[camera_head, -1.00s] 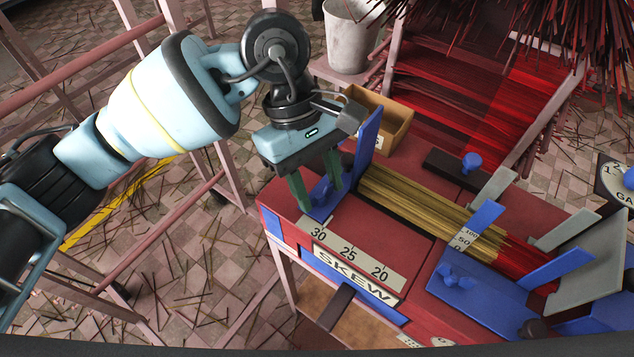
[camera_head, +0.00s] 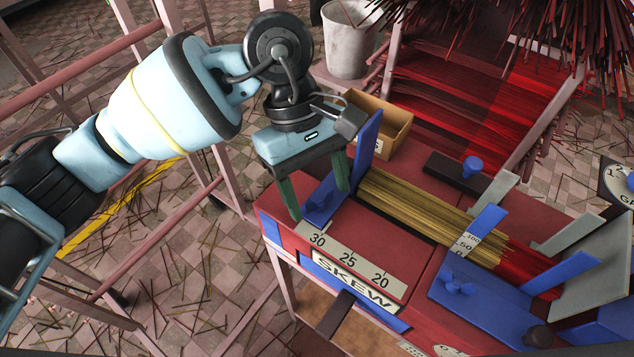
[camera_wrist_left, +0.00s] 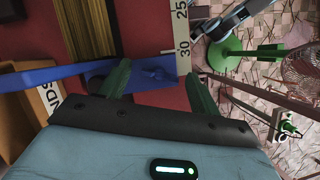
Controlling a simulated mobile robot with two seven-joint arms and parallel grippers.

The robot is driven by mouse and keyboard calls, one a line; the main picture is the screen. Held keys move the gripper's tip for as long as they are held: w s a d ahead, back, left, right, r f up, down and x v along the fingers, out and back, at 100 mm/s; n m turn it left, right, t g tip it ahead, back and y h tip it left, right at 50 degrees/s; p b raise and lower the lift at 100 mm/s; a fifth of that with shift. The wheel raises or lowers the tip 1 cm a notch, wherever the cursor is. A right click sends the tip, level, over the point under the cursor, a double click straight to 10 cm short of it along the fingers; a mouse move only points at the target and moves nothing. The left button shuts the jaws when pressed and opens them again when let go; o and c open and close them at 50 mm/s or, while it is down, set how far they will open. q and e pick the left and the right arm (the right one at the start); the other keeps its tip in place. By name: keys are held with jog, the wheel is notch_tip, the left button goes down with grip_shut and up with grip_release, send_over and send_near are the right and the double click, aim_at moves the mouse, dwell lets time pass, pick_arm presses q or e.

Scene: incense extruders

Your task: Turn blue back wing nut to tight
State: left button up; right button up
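The blue back stop (camera_head: 368,137) stands upright at the left end of the red machine, with a flat blue foot (camera_head: 322,203). In the left wrist view, the blue wing nut (camera_wrist_left: 154,73) sits on that foot, beside the scale's 30 end. In the head view, the wing nut is hard to make out behind my fingers. My left gripper (camera_head: 316,194) is open over the foot. In the left wrist view its green fingers (camera_wrist_left: 160,88) stand either side of the wing nut, with gaps visible. My right gripper does not show clearly in either view.
Yellow sticks (camera_head: 415,208) lie right of the stop. A SKEW scale (camera_head: 350,258) runs along the front. Another blue wing nut (camera_head: 458,283) sits on the front blue plate (camera_head: 485,305), and a blue knob (camera_head: 472,163) at the back. A cardboard box (camera_head: 396,134) stands behind the stop.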

pick_arm(q)
jog(key=v, duration=0.7)
jog(key=shift+w+r, duration=0.2)
jog(key=shift+r, duration=0.15)
jog(key=shift+a, duration=0.15)
